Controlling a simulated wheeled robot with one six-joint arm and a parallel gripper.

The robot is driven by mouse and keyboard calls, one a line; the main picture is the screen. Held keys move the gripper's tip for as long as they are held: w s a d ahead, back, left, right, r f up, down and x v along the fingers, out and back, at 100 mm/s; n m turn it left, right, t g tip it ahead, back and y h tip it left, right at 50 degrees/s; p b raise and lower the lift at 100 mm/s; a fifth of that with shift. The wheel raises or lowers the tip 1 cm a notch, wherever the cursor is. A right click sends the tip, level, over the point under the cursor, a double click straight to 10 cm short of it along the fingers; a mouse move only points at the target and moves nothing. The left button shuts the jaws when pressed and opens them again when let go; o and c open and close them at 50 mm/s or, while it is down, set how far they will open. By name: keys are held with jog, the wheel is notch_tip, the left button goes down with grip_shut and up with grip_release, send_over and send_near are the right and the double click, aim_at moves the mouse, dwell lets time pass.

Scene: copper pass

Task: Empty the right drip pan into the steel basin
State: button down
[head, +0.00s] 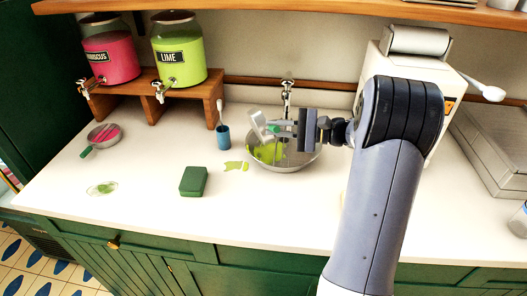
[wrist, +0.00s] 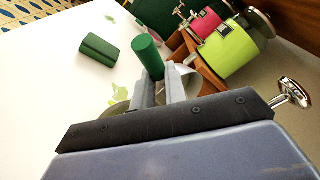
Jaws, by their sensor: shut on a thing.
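My gripper (head: 292,129) is above the steel basin (head: 312,160), shut on the green handle (wrist: 147,57) of the right drip pan (head: 260,125). The pan is tipped steeply on its side over the basin's left part. Lime-green liquid lies in the basin (head: 268,153). In the wrist view the pan (wrist: 191,82) is partly hidden behind the fingers (wrist: 160,92), and the basin is mostly hidden. I cannot tell whether liquid is left in the pan.
A green spill (head: 236,166) lies left of the basin. A blue cup with a brush (head: 223,136), a green block (head: 194,181), a pan of pink liquid (head: 104,135) and a puddle (head: 101,188) are farther left. The tap (head: 287,95) stands behind the basin.

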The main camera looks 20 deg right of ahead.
jog(key=shift+w+d+f+m+t+y, duration=0.15)
jog(key=shift+d+m+y, duration=0.15)
jog(key=shift+d, duration=0.25)
jog(key=shift+w+d+r+m+t+y, duration=0.1)
jog(key=shift+d+m+t+y, duration=0.1)
jog(key=shift+d+y, duration=0.3)
